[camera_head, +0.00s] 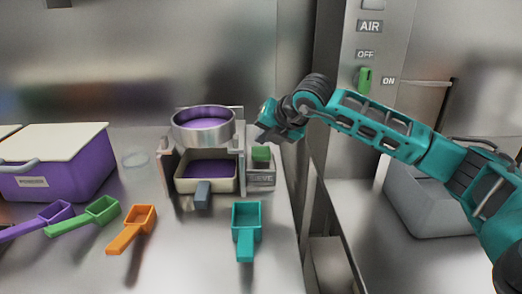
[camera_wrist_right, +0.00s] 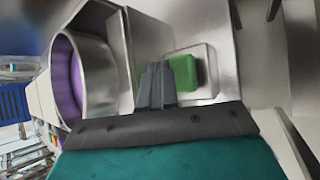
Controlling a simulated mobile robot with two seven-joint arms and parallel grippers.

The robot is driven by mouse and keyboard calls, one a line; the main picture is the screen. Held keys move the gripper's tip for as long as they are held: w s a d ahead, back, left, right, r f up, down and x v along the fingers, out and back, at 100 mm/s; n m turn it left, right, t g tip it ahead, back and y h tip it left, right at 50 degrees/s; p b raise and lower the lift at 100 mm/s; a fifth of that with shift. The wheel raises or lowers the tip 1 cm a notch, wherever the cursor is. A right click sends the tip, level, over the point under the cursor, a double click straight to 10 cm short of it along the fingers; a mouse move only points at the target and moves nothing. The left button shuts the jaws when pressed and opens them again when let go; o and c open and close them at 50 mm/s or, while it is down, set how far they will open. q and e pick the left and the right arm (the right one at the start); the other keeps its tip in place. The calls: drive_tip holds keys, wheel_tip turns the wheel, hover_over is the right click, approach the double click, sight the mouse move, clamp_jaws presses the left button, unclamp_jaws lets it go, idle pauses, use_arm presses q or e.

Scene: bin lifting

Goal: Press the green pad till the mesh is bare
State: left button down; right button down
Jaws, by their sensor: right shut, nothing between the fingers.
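The green pad (camera_head: 261,153) sits on top of a small grey box at the right side of the sifter stand. It also shows in the right wrist view (camera_wrist_right: 184,75), just beside the fingertips. The round metal sieve (camera_head: 203,127) sits on the stand with purple material inside it covering the mesh. My right gripper (camera_head: 268,133) is above the green pad, shut and empty. In the right wrist view its fingers (camera_wrist_right: 156,85) are together and partly overlap the pad's left edge; I cannot tell whether they touch it. My left gripper is not in view.
A cream tray (camera_head: 181,185) with purple material stands under the sieve. Purple, green, orange and teal scoops (camera_head: 246,228) lie in front. A purple lidded bin (camera_head: 66,165) is at the left.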

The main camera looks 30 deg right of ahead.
idle(0.8)
drive_tip(key=shift+f, duration=0.1)
drive_tip(key=shift+f+b, duration=0.35)
drive_tip(key=shift+b, duration=0.25)
drive_tip(key=shift+f+b, duration=0.8)
idle(0.6)
drive_tip(key=shift+r, duration=0.1)
drive_tip(key=shift+r+p, duration=0.6)
drive_tip(key=shift+r, duration=0.5)
